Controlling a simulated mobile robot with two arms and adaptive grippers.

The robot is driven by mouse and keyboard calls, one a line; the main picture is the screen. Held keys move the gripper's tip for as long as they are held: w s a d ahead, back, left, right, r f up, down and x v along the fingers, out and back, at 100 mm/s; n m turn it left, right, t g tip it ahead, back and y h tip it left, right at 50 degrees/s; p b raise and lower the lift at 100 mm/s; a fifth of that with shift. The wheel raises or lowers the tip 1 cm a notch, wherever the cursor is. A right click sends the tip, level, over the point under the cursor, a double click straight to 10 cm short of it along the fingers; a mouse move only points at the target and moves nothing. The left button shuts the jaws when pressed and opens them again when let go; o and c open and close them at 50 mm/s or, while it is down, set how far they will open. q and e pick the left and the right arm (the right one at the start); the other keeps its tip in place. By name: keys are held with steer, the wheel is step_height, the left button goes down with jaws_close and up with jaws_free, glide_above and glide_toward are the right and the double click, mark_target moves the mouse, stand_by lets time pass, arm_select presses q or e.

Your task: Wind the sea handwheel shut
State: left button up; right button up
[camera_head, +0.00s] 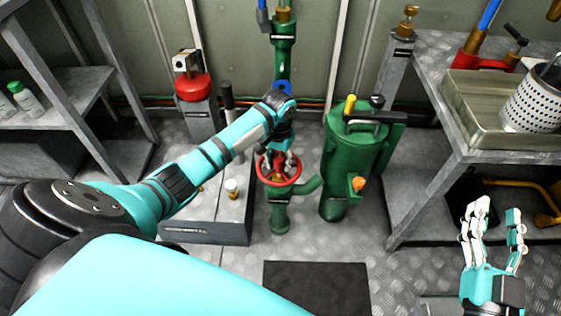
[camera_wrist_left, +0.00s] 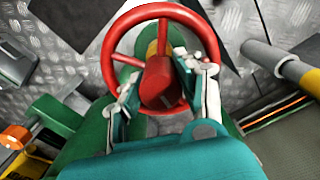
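The red handwheel (camera_head: 282,185) sits on top of a green valve body (camera_head: 279,213) near the middle of the head view. In the left wrist view the wheel's rim (camera_wrist_left: 128,18) and red hub (camera_wrist_left: 158,82) fill the upper middle. My left gripper (camera_head: 279,161) reaches down into the wheel. Its fingers stand apart on either side of the hub, inside the rim; I cannot tell whether they touch it. My right gripper (camera_head: 495,217) is open and empty at the lower right, away from the wheel.
A green cylinder (camera_head: 350,160) with a black lever and an orange knob (camera_head: 358,183) stands right of the wheel. A grey bench (camera_head: 395,120) bears a tray and a perforated cup (camera_head: 531,100). A low box (camera_head: 205,232) is at left. A dark mat (camera_head: 317,288) lies in front.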

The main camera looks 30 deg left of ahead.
arm_select(q)
steer(key=c, duration=0.4)
steer(key=m, duration=0.6)
steer(key=shift+a, duration=0.1)
steer(key=m, duration=0.9)
steer(key=o, duration=0.7)
steer(key=shift+m, duration=0.7)
steer(key=shift+c, duration=0.2)
steer(key=o, duration=0.6)
steer(key=shift+c, duration=0.2)
steer(key=shift+r, duration=0.1)
step_height(320, 180, up, 12)
